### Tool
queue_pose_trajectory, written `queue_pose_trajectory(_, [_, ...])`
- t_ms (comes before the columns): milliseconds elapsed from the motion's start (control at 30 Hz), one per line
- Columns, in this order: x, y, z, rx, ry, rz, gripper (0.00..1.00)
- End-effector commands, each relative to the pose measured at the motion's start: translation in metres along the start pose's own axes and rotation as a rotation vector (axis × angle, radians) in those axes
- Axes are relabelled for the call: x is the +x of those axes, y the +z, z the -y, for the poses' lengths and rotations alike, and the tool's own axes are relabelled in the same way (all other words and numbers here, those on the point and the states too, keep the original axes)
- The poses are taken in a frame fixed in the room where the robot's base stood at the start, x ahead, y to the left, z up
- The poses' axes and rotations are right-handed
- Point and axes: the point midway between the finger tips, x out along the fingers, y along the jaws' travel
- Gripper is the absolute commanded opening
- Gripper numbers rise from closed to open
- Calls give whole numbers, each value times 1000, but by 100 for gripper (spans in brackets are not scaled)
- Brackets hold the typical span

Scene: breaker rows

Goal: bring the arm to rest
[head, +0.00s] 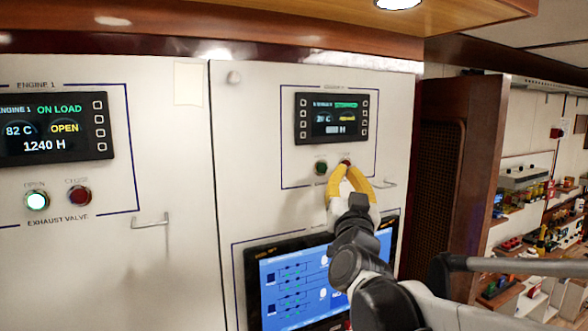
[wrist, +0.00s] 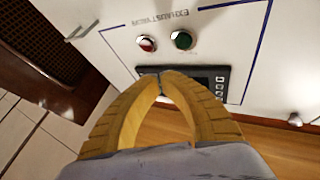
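My gripper (head: 347,168) has yellow fingers and is raised in front of the right-hand cabinet panel. In the wrist view my gripper (wrist: 161,74) has its fingertips together with nothing between them. In the head view the tips overlap a red button (head: 346,162), partly hiding it; a dark green button (head: 321,167) is just left. In the wrist view the red button (wrist: 147,43) and green button (wrist: 182,40) show beyond the tips, clear of them. I cannot tell how far the tips are from the panel.
A small display (head: 332,117) is above the buttons and a large blue screen (head: 301,286) below. A handle (head: 384,184) sticks out right of my gripper. The left panel has the Engine 1 display (head: 50,129) and another handle (head: 150,221). Shelves (head: 540,240) stand at the right.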

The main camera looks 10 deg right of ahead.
Motion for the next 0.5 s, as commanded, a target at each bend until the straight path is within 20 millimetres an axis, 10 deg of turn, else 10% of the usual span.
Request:
queue_pose_trajectory(333, [-6, 10, 0, -2, -12, 16, 0])
queue_pose_trajectory(500, [-50, 75, 2, -15, -90, 142, 0])
